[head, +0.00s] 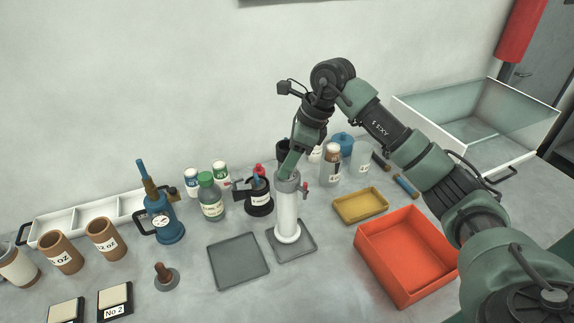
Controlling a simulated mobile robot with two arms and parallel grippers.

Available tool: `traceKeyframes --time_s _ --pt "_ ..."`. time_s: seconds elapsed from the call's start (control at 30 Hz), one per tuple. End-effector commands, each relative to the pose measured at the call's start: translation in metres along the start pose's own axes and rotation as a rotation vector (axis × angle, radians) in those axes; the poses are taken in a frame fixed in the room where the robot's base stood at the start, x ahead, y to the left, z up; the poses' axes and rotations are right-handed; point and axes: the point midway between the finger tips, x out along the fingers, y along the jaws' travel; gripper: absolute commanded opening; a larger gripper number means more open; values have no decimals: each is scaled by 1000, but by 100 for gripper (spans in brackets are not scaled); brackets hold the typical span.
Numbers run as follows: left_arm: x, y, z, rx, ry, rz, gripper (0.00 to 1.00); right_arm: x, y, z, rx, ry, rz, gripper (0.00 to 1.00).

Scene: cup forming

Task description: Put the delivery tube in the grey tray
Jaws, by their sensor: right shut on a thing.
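The delivery tube, which I take to be the upright white cylinder (287,215), has a grey collar at its top, a small red part on its right side and a round white foot. Its foot is over a small dark grey tray (305,251); I cannot tell whether it touches. A larger, empty grey tray (238,263) lies just to the left. My right gripper (290,172) comes down from above and is shut on the top of the tube, partly hiding it. My left gripper is not in view.
A yellow tray (361,205) and an orange-red bin (408,255) stand to the right. A brown-handled stamp (165,276) stands in front.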

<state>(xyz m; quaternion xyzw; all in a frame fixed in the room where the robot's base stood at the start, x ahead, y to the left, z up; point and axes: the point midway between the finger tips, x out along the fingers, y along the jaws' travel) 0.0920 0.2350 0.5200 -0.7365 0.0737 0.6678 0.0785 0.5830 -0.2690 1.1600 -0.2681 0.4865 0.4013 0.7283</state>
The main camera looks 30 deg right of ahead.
Motion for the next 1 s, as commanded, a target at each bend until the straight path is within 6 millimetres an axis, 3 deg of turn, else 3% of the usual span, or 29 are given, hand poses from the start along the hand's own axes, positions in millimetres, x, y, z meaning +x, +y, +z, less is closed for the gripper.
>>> traceKeyframes --time_s 0.2,0.57,0.6,0.63,1.0 --pt "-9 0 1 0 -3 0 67 19 0 -7 -1 -4 0 0" --pt "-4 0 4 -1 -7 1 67 24 0 -9 -1 -4 -2 0" --pt "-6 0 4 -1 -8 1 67 24 0 -10 0 0 1 56" --pt "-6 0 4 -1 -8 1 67 24 0 -10 0 0 1 64" --pt "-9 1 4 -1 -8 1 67 21 0 -8 0 0 1 67"
